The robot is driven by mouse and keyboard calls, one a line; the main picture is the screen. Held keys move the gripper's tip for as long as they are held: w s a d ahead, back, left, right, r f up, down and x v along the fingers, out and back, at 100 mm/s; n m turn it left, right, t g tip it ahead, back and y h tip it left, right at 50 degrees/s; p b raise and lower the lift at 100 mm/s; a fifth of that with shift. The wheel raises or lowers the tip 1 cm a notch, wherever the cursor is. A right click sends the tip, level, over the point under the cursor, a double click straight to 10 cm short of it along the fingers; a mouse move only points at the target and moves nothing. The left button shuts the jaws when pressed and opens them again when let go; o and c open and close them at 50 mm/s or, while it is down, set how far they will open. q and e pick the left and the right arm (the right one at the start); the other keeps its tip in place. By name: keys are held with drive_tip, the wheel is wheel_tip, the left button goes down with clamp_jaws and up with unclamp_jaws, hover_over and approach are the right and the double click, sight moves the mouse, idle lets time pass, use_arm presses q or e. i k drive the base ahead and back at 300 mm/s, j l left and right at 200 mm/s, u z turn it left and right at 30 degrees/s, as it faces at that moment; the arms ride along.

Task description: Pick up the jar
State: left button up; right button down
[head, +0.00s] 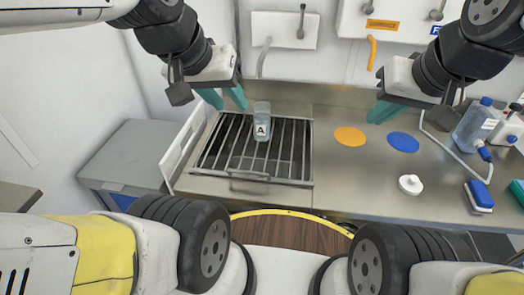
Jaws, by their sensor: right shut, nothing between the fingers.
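The jar (261,110) is clear and greyish, with a white label bearing the letter A. It stands upright on the metal grate over the sink, towards its back edge. My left gripper (224,99) hangs just to the left of the jar and slightly higher in the picture. Its two teal fingers are apart, with nothing between them, and it does not appear to touch the jar. My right gripper (381,112) is at the back right above the counter, shut and empty, well away from the jar.
The barred grate (215,147) covers the sink. An orange disc (350,137), a blue disc (403,142) and a white lid-like piece (410,184) lie on the counter. A bottle (473,128) and a blue brush (479,196) are at the right. The counter's middle front is clear.

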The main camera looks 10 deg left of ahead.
sight(262, 122)
drive_tip(key=u, duration=0.4)
drive_tip(key=l+u, duration=0.15)
drive_tip(key=u, duration=0.25)
drive_tip(key=k+l+u, duration=0.1)
drive_tip(key=u, duration=0.3)
drive_tip(key=k+l+u, duration=0.1)
drive_tip(key=u, duration=0.3)
drive_tip(key=k+u, duration=0.2)
drive_tip(key=u, duration=0.2)
drive_tip(key=k+l, duration=0.1)
drive_tip(key=l, duration=0.7)
drive_tip(key=k, duration=0.05)
